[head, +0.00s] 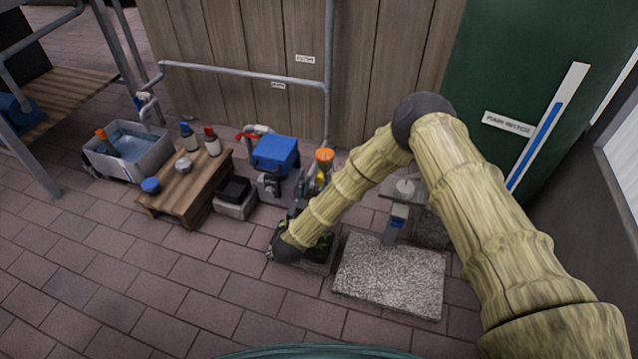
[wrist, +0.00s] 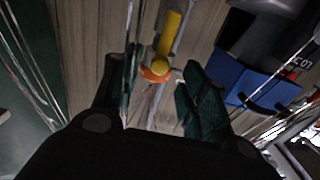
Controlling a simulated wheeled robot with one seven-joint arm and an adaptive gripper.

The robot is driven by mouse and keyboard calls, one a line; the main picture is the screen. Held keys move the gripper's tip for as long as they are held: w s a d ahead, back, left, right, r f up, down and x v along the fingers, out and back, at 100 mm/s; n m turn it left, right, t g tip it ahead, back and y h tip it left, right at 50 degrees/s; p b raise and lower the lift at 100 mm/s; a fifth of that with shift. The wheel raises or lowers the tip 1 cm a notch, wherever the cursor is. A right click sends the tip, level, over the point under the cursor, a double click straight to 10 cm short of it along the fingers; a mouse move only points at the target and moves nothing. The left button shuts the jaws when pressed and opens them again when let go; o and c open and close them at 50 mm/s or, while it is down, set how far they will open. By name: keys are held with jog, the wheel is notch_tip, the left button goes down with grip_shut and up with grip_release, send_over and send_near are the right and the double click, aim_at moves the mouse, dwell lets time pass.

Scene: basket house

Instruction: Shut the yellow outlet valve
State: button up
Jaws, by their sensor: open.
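The yellow valve handle (wrist: 169,32) shows in the wrist view as a yellow lever on a grey pipe, with an orange round part (wrist: 156,72) near its lower end. My gripper (wrist: 163,64) is open, with one dark finger on each side of the orange part and nothing visibly held. Whether a finger touches the valve is unclear. In the head view a small yellow part (head: 321,178) shows below an orange cap (head: 325,155). My gripper (head: 304,188) is close to its left, partly hidden by my arm.
A blue box (head: 275,155) stands left of the valve, and a wooden crate (head: 188,188) with bottles and a basin (head: 128,150) stand further left. A stone slab (head: 390,274) lies to the right. A wooden wall (head: 270,40) is behind. The front left paving is clear.

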aim_at(319, 180)
jog(key=shift+b+x, duration=0.95)
jog(key=shift+x, duration=1.45)
grip_shut()
